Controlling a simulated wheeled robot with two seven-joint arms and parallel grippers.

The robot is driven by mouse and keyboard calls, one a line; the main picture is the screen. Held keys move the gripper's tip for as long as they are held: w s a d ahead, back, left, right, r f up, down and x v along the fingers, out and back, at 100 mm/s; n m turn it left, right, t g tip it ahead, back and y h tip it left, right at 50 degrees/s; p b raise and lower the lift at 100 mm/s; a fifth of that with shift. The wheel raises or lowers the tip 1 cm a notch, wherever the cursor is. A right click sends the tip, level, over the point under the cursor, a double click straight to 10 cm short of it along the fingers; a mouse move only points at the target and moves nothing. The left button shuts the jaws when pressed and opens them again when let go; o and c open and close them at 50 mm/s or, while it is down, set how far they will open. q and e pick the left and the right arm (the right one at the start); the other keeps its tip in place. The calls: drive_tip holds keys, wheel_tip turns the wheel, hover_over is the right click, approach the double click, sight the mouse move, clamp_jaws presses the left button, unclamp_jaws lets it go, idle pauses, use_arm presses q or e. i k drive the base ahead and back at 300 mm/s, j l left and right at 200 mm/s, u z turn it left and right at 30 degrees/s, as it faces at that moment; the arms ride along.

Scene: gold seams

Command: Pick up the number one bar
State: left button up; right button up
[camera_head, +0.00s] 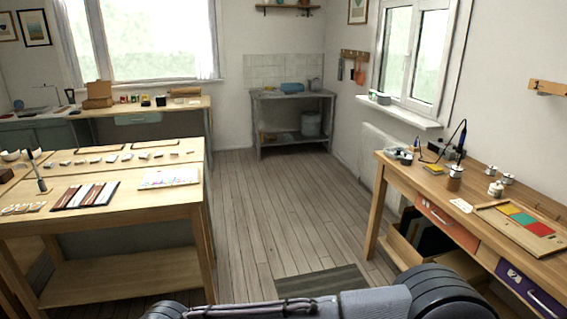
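I cannot single out the number one bar, as no number is readable at this distance. A dark tray (57,206) on the left wooden table holds several brown-red and pale strips (88,195). Several small grey pieces (112,158) lie in a row further back on the same table. A white sheet or tray with small coloured marks (169,177) lies to the right of the strips. Neither of my grippers shows in the head view; only dark rounded parts of my own body fill the bottom edge.
The left table (130,200) and right bench (400,172) flank an open plank floor (258,215). The right bench carries a board with coloured panels (523,219) and small jars (455,172). A grey mat (322,281) lies ahead of me. A sink unit (290,97) stands at the back.

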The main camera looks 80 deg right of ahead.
sight(526, 200)
drive_tip(key=z, duration=4.45)
